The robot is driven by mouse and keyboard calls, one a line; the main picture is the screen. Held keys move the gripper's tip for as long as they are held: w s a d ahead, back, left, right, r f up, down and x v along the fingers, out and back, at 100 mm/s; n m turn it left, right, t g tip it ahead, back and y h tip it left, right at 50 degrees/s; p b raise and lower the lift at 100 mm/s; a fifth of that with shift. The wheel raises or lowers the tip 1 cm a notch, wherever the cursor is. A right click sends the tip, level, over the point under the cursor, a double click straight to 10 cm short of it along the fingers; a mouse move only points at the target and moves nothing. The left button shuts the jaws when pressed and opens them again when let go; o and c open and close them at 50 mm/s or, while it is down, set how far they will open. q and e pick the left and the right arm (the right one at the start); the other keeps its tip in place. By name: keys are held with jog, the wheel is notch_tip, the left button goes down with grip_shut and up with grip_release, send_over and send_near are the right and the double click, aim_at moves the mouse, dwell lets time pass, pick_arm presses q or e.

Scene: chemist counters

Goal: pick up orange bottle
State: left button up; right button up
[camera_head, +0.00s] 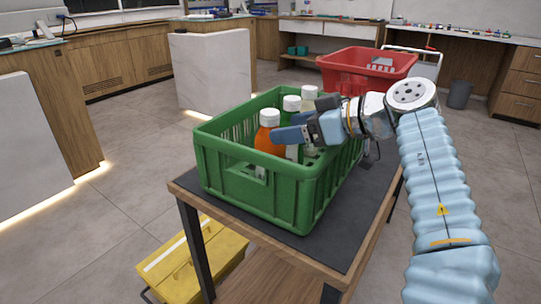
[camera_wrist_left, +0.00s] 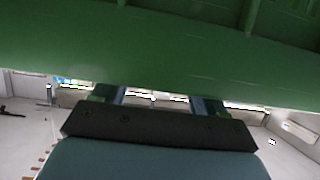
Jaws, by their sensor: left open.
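The orange bottle (camera_head: 268,139) with a white cap stands upright in the green crate (camera_head: 255,195), at its near left among other bottles. My left gripper (camera_head: 283,134) reaches over the crate from the right, its fingers level with the upper part of the orange bottle and just to its right in the picture. It is open and holds nothing that I can see. Whether a finger touches the bottle is unclear. In the left wrist view, a green crate wall (camera_wrist_left: 150,50) crosses the top and hides the fingertips; no bottle shows there. My right gripper is out of view.
A green bottle (camera_head: 292,112) and a pale bottle (camera_head: 310,103) with white caps stand behind the orange one. The crate sits on a dark-topped table (camera_head: 335,240). A red basket (camera_head: 365,78) is behind. A yellow case (camera_head: 190,262) lies below at left.

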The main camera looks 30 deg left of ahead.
aim_at(270, 153)
pick_arm(q)
jog(key=x, duration=0.4)
jog(key=shift+a+f, duration=0.15)
jog(key=shift+f, duration=0.1)
grip_shut()
